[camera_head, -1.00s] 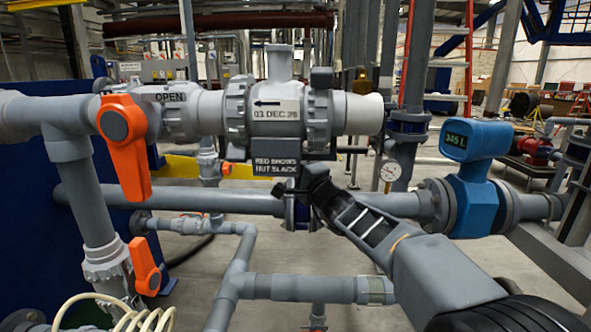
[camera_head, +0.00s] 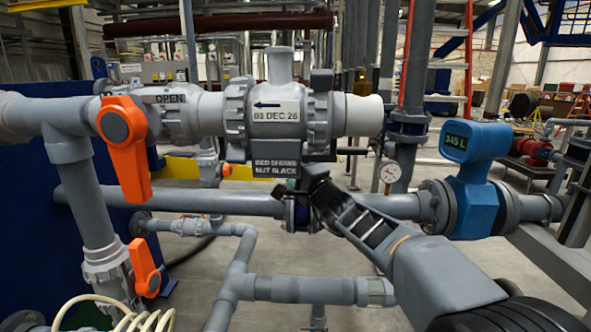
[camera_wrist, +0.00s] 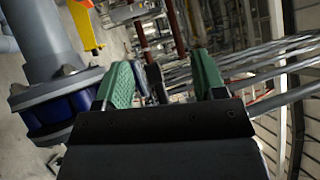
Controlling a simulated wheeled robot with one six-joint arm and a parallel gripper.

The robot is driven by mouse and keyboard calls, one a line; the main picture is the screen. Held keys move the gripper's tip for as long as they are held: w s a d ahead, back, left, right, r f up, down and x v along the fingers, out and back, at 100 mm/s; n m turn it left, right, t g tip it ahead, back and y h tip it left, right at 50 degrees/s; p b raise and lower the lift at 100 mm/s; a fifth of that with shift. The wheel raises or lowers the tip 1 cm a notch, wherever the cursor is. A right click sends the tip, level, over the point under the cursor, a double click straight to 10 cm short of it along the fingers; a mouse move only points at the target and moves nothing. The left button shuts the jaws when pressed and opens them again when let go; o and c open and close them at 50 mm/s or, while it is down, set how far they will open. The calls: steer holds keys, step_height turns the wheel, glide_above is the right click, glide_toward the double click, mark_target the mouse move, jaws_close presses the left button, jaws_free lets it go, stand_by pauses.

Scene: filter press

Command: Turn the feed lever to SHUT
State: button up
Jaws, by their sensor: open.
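A large orange lever (camera_head: 126,148) hangs down from a grey valve at the upper left, its tip tilted slightly right. A label reading OPEN (camera_head: 170,97) sits beside its hub. A smaller orange lever (camera_head: 145,268) is on a lower pipe at the left. I see no tag naming either as the feed lever. My gripper (camera_head: 303,190) is below the grey pipe union, well right of both levers and apart from them. The wrist view shows its two green-padded fingers (camera_wrist: 163,80) spread, with nothing between them. Neither lever is clearly visible in the wrist view.
The grey union (camera_head: 275,112) with a dated label and a dark plate reading RED SHOWS NUT SLACK (camera_head: 277,167) stand just above my gripper. A blue meter reading 345 L (camera_head: 480,180) is at the right. A cream coiled hose (camera_head: 110,312) lies at lower left.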

steer(key=b+v, duration=0.7)
steer(key=v, duration=0.2)
